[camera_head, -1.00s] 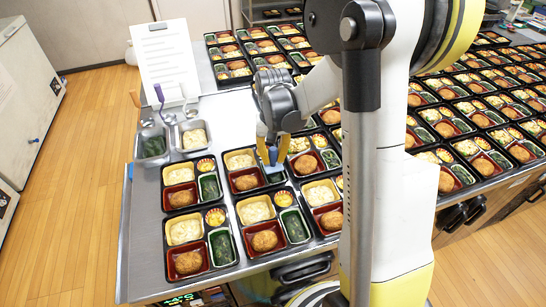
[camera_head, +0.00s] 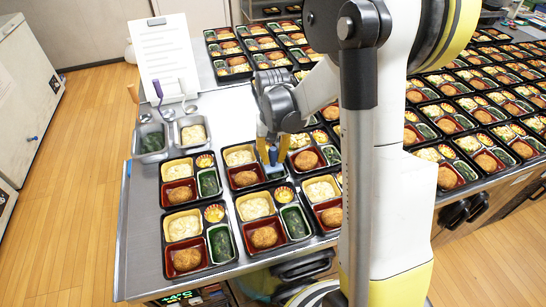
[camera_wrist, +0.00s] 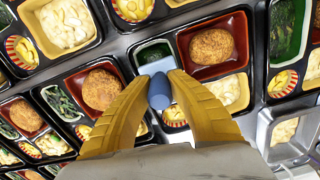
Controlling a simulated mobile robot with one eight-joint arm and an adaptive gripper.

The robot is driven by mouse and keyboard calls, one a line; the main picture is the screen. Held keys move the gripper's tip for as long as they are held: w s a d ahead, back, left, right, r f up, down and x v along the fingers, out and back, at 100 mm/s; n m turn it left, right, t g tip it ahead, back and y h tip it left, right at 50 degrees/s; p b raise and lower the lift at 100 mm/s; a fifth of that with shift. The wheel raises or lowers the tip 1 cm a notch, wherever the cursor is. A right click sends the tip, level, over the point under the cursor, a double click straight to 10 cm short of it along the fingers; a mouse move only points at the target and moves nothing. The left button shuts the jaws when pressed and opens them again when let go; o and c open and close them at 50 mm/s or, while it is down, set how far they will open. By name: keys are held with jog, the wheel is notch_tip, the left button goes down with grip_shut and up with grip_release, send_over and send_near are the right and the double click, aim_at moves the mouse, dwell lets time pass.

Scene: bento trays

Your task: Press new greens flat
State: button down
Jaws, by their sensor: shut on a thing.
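My gripper (camera_head: 270,146) is shut on a blue tool (camera_head: 272,156) over the right side of the middle bento tray (camera_head: 259,186) in the back row. In the wrist view, the yellow fingers (camera_wrist: 159,85) close on the tool's round blue handle (camera_wrist: 159,93). A pale grey-blue flat part (camera_wrist: 154,54) shows just beyond it, at a small compartment next to a croquette. The greens under it are mostly hidden. I cannot tell if the tool touches them. Greens lie in a green cup of the tray to the left (camera_head: 209,182).
Filled bento trays stand close around my gripper and fill the table at right. A steel pan of greens (camera_head: 152,142) and a pan of pale salad (camera_head: 194,133) stand at back left. A paper sheet (camera_head: 163,55) stands behind them. Bare steel lies along the left table edge.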

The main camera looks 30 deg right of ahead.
aim_at(273, 149)
jog(key=shift+f+b, duration=1.2)
jog(key=shift+b, duration=0.1)
dwell(4.0)
jog(key=shift+r, duration=0.1)
dwell(0.7)
jog(key=shift+r+p, duration=2.9)
jog(key=shift+r, duration=1.1)
jog(key=shift+f, duration=0.1)
